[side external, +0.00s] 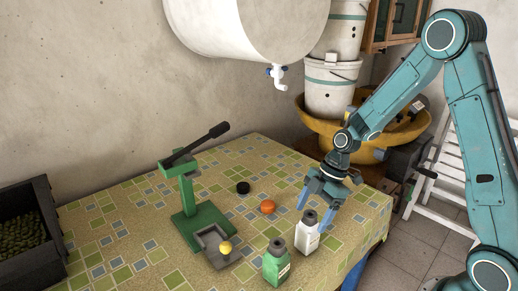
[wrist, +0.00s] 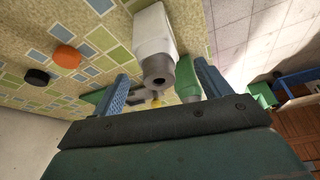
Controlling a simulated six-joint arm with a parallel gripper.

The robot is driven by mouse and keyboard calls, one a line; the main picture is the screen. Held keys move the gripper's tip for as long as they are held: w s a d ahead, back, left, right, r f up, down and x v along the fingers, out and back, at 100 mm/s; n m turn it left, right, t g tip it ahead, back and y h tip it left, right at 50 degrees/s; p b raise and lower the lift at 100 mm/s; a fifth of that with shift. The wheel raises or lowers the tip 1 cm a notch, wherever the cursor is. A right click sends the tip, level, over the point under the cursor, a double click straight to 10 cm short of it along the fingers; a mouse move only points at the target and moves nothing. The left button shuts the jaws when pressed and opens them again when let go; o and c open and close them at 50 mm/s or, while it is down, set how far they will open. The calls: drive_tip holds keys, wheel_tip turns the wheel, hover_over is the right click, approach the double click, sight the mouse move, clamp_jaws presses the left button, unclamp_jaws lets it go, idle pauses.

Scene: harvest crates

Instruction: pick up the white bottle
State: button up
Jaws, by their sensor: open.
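The white bottle (side external: 306,238) with a grey cap stands upright near the front right part of the tiled table. It also shows in the wrist view (wrist: 152,32), its cap pointing towards the camera between my fingers. My gripper (side external: 316,207) is open and points down over this bottle, its blue fingers on either side of the cap. In the wrist view the two fingers (wrist: 161,86) are wide apart, and I cannot tell whether either touches the bottle. Its lower body is clear of the fingers in the side view.
A green bottle (side external: 276,267) with a grey cap stands close by, in front and to the left. An orange round thing (side external: 267,207) and a black disc (side external: 243,188) lie behind. The table's right edge is near.

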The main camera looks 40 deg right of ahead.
sight(307, 222)
drive_tip(key=shift+x, duration=2.25)
drive_tip(key=shift+s, duration=0.1)
drive_tip(key=shift+c, duration=0.3)
drive_tip(key=c, duration=1.4)
